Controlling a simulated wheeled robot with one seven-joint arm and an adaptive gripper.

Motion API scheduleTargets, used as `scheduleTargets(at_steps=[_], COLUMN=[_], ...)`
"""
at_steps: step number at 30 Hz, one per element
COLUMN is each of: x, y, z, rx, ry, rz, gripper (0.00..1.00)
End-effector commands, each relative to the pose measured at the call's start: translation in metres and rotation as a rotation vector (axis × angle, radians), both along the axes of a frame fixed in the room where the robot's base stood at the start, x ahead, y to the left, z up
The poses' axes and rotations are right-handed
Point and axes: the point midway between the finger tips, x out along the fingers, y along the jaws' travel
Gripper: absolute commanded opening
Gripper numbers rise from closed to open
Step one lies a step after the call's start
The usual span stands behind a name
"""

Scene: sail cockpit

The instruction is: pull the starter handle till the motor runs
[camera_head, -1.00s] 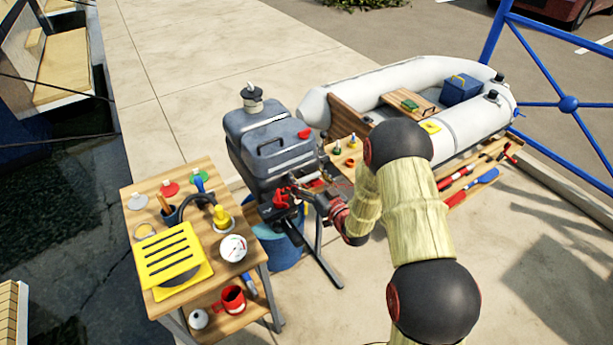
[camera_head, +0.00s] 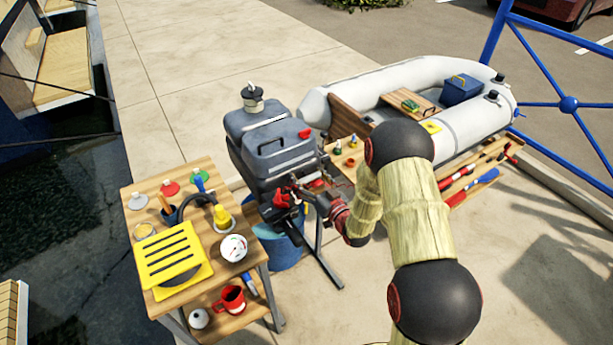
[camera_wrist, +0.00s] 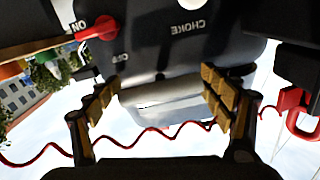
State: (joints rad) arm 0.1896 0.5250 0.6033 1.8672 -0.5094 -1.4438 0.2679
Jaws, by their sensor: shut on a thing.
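The grey outboard motor (camera_head: 272,145) stands upright on a stand. The panel carries a red ON/OFF lever (camera_wrist: 98,28) and an upside-down CHOKE label.
A red cord (camera_wrist: 150,131) runs across behind the fingers to a red clip (camera_wrist: 303,122). A wooden table (camera_head: 153,187) with tools, a yellow slatted plate (camera_head: 170,256) and a gauge (camera_head: 233,248) stands left. An inflatable boat (camera_head: 345,90) lies behind right.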

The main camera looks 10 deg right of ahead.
Motion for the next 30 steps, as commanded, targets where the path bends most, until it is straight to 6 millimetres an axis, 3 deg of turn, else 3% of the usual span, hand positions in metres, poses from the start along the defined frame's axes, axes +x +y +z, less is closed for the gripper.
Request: scheduleTargets(at_steps=[5,18,24,30], x=[-0.026,-0.118,-0.135,-0.138], y=[-0.013,-0.043,-0.048,-0.049], z=[0.000,0.000,0.000,0.000], rx=[-0.002,-0.002,-0.004,-0.005], ry=[0.000,0.000,-0.001,-0.002], rz=[-0.009,-0.011,-0.009,-0.009], gripper=[0.35,0.35,0.35,0.35])
